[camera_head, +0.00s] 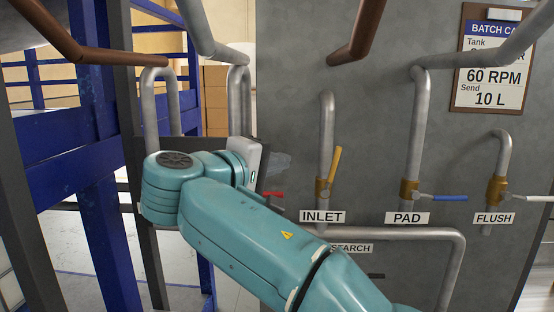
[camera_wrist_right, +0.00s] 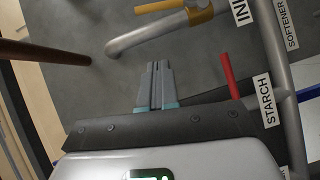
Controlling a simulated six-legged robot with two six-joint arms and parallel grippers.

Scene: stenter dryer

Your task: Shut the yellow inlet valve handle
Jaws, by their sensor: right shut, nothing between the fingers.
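The yellow inlet valve handle (camera_head: 335,163) stands nearly upright, leaning slightly right, above the INLET label (camera_head: 321,217) in the head view. Its brass valve body (camera_head: 322,191) sits on a grey vertical pipe. In the right wrist view the yellow handle (camera_wrist_right: 160,6) shows at the top edge, beyond the fingertips. My right gripper (camera_head: 282,160) is to the left of the handle, apart from it, partly hidden by my own wrist. In the wrist view its fingers (camera_wrist_right: 155,70) are together and empty. My left gripper is not in view.
A red handle (camera_wrist_right: 229,75) by the STARCH label (camera_wrist_right: 267,101) is close beside my right fingers. A blue handle (camera_head: 449,198) at PAD and a white handle (camera_head: 525,198) at FLUSH point right. Brown and grey pipes jut out above. A blue frame (camera_head: 90,150) stands left.

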